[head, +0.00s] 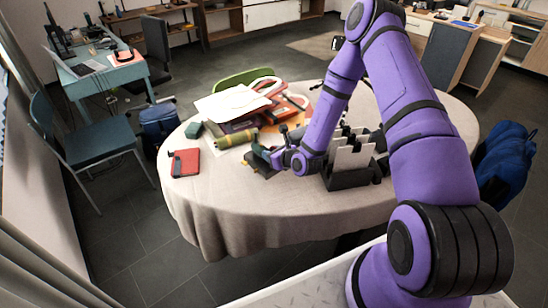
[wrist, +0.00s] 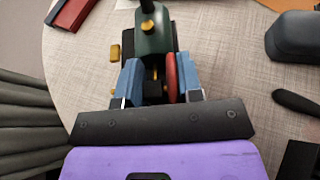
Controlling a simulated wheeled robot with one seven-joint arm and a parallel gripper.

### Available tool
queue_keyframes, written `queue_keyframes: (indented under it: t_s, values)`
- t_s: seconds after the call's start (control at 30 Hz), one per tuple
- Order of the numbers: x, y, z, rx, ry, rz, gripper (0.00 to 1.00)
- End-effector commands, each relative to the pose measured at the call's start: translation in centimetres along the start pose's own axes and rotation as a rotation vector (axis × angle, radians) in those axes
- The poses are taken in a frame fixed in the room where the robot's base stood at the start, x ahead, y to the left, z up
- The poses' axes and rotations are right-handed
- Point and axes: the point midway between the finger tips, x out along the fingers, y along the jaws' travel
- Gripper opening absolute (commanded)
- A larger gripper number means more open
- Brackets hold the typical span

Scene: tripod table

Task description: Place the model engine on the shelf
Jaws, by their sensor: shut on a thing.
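The model engine is dark green and black with brass-coloured parts and a red wheel. In the wrist view the engine (wrist: 153,38) sits between the blue fingers of my gripper (wrist: 158,82), which is shut on it. In the head view the engine (head: 257,163) is at the near side of the round table, low over or touching the cloth; I cannot tell which. My gripper (head: 275,158) partly hides it. Open wooden shelving (head: 221,22) stands at the back wall, with another low shelf (head: 148,15) left of it. I cannot tell which is the task's shelf.
The round table (head: 205,205) has a pale cloth. A red notebook (head: 184,162) lies left, a pile of papers and books (head: 235,105) behind, and a black holder (head: 350,178) right. A blue chair (head: 95,145), a teal desk (head: 100,78) and a blue bag (head: 505,160) stand around it.

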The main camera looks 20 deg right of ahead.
Motion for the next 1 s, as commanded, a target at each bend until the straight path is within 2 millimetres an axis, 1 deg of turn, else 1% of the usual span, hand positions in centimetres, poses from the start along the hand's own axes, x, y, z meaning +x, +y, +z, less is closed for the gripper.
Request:
queue_keyframes:
  t_s: [0.13,0.3,0.47,0.87,0.9,0.97,1.0]
  values:
    - [0.9,-0.3,0.4,0.0,-0.005,-0.001,0.0]
    - [1.5,-0.2,-1.6,0.002,-0.002,0.0,0.0]
    - [2.0,-0.2,-2.8,0.001,-0.004,-0.001,0.0]
    - [2.1,-0.2,-3.1,0.0,-0.004,0.0,0.0]
    - [2.1,-0.3,-3.2,0.0,-0.001,0.0,0.41]
    - [2.1,-0.3,-3.2,0.0,-0.001,0.0,0.55]
    - [2.1,-0.3,-3.2,0.0,-0.001,0.0,0.59]
